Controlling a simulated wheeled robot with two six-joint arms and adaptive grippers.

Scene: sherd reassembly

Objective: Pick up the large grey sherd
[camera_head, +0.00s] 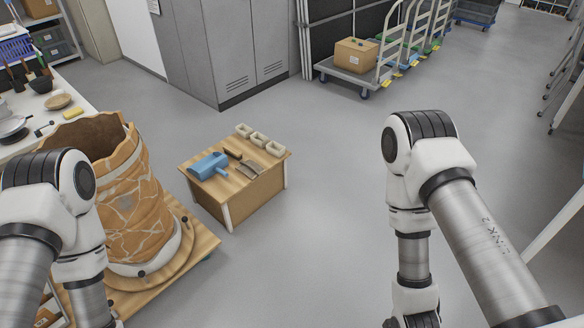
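A small low wooden table (222,194) stands left of the middle of the view. On it lies a flat grey-brown piece (250,169), which looks like the grey sherd, though it is too small to be sure. A darker narrow piece (233,154) lies just behind it. A large orange-brown jar (128,210) with pale crack lines and a jagged open rim stands to the left. My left arm comes in at the lower left in front of the jar, and my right arm is at the right. Both arms run off the bottom edge, and neither gripper's fingers show.
A blue tool (207,165) lies left of the grey piece. Three small pale trays (259,139) line the table's back edge. The jar stands on a wooden platform (205,238). A cluttered workbench (85,97) is at far left. The floor right of the table is clear.

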